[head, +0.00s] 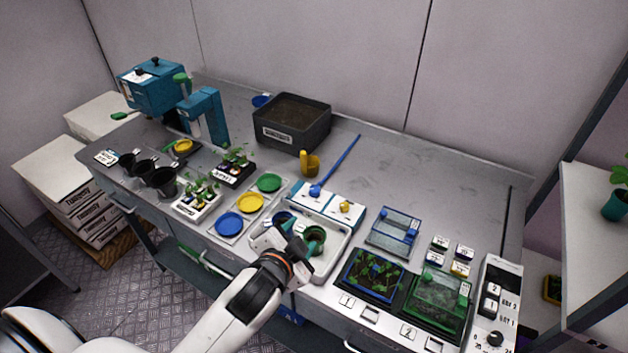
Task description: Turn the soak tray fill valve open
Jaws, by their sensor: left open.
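The white soak tray (345,243) sits near the front middle of the bench, with a green pot (316,233) and a blue round item (283,218) in it. Behind it stands a low white and blue block (327,204) with a yellow knob (346,206) on its right part and a blue piece (314,190) on its left part. I cannot tell which of these is the fill valve, or its setting. My left gripper (300,242) is open over the tray's front left, in front of the block and apart from both knobs. It hides part of the tray. My right gripper is out of view.
Blue, yellow and green discs (229,223) lie left of the tray. A dark soil bin (291,124) and a yellow scoop (309,163) stand behind. The back right bench is clear.

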